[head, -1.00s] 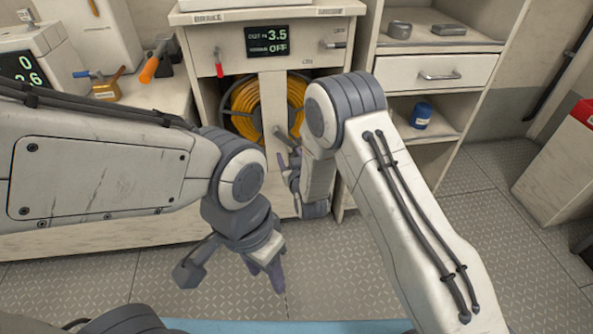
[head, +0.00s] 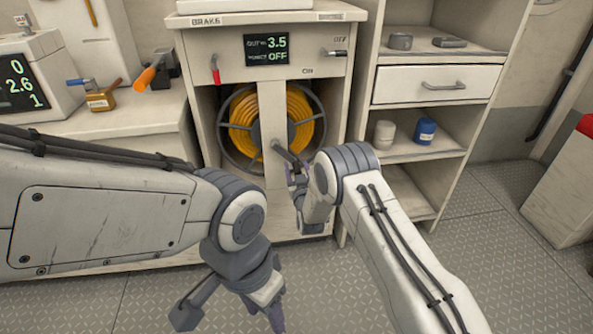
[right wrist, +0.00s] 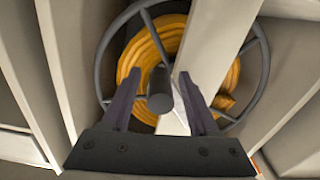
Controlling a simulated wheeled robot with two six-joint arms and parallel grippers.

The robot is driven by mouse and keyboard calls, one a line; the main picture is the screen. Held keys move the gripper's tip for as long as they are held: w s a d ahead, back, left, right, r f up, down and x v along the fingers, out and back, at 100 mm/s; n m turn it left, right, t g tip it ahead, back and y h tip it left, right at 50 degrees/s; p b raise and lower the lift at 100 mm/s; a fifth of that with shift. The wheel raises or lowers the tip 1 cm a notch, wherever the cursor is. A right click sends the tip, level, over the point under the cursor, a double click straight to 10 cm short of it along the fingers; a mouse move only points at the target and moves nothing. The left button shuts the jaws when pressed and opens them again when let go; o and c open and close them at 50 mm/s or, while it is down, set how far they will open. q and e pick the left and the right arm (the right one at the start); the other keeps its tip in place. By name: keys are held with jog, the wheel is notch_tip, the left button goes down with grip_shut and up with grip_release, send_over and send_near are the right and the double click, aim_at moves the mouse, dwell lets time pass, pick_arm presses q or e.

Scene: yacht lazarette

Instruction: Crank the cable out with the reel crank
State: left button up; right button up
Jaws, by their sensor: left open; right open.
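The cable reel (head: 232,140), wound with orange cable (head: 302,105), sits in the cabinet behind a pale upright post. The grey reel crank (head: 284,150) crosses the post. My right gripper (head: 293,172) is at the crank's handle end. In the right wrist view, its open fingers stand either side of the round dark crank handle (right wrist: 160,98), with gaps showing; I cannot tell its depth between them. The display (head: 266,49) reads OUT 3.5 and OFF. My left gripper (head: 275,312) is open and empty over the floor, low in the head view.
A red-handled brake lever (head: 215,70) hangs left of the display, and another lever (head: 335,52) is at right. Shelves (head: 440,150) with a blue jar (head: 425,130) and a white jar (head: 384,134) stand right. A bench with tools is left. The floor in front is clear.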

jog(key=shift+w, duration=0.35)
grip_shut()
jog(key=shift+d+r, duration=0.1)
dwell(1.1)
